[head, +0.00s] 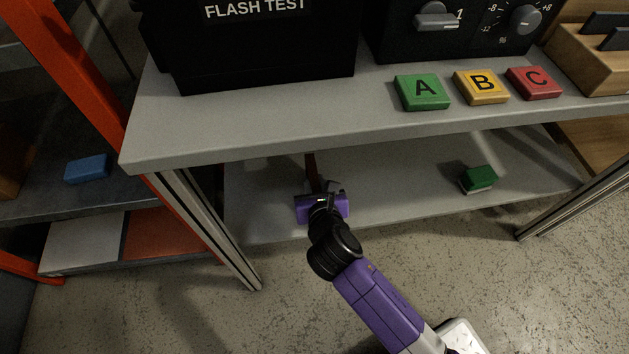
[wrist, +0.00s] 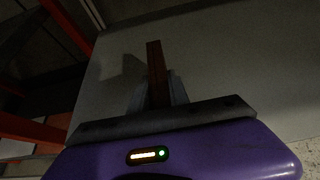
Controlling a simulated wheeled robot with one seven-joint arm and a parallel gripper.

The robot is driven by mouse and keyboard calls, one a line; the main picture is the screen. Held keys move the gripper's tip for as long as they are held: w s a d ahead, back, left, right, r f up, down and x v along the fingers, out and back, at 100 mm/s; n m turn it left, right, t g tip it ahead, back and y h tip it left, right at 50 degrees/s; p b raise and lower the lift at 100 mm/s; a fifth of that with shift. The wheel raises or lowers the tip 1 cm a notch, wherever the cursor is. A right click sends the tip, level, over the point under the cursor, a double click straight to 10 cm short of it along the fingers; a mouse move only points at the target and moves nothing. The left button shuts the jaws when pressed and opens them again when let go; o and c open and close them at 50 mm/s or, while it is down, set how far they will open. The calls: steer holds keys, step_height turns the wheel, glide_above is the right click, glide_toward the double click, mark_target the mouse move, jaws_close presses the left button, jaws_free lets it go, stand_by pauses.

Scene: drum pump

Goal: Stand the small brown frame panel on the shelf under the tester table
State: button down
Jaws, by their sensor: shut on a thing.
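The small brown frame panel (wrist: 156,72) shows edge-on in the wrist view, between the two grey fingers of my gripper (wrist: 158,88). In the head view the panel (head: 312,172) is a thin dark reddish-brown strip. It rises beyond my gripper (head: 319,190) and its top passes behind the table edge. The shelf (head: 400,185) under the tester table (head: 375,125) is a grey board. My gripper is over the left part of this shelf, shut on the panel. I cannot tell whether the panel's lower edge touches the shelf.
A green block (head: 478,178) lies at the right on the lower shelf. Table legs stand at the left (head: 205,230) and right (head: 575,205). Black testers and lettered blocks A (head: 421,91), B and C are on the tabletop. The shelf between panel and green block is clear.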

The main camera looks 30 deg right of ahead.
steer(key=c, duration=1.2)
jaws_free()
steer(key=shift+o, duration=0.2)
steer(key=p+v, duration=0.3)
steer(key=v, duration=0.5)
steer(key=shift+f, duration=0.1)
